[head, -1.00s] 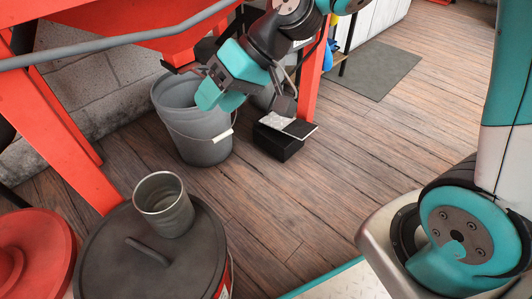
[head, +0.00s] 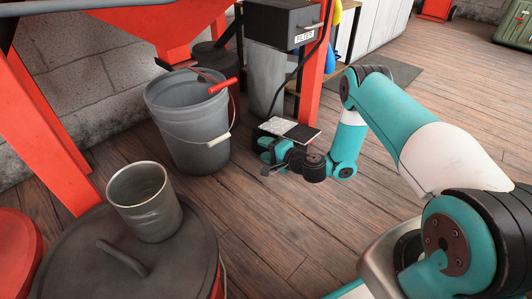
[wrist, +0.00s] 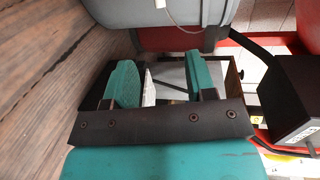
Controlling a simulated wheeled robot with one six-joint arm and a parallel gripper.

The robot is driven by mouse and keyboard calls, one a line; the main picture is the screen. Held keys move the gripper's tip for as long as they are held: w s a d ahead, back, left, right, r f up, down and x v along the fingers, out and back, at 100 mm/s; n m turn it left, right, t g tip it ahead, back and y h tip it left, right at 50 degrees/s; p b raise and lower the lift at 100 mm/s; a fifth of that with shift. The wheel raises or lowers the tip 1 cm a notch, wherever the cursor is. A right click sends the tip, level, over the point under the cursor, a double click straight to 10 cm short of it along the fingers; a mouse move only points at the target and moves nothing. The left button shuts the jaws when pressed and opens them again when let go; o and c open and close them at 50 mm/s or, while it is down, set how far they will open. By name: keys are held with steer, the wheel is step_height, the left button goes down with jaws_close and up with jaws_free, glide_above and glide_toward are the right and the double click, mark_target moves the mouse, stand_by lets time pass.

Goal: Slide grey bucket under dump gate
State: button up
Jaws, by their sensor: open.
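The grey bucket (head: 190,130) stands upright on the wooden floor, below the red hopper (head: 130,25), with its wire bail and white grip hanging on the near side. A red-handled lever (head: 223,86) shows above its rim at the hopper's outlet; the gate itself is hard to make out. My gripper (head: 264,152) is low near the floor, right of the bucket and apart from it. In the wrist view its two teal fingers (wrist: 162,82) are spread, with part of a pale-topped box between them. The bucket (wrist: 185,12) shows beyond the fingers.
A black box with a pale pad (head: 290,130) lies beside my gripper. A red hopper leg (head: 311,70) and a black filter box (head: 282,22) stand behind. A metal cup (head: 145,202) sits on a dark-lidded drum (head: 85,250). The floor at front centre is clear.

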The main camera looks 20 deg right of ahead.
mark_target(229, 135)
steer(key=shift+w, duration=0.1)
steer(key=shift+b+x, duration=4.75)
steer(key=shift+x, duration=3.9)
jaws_close()
steer(key=shift+a, duration=0.1)
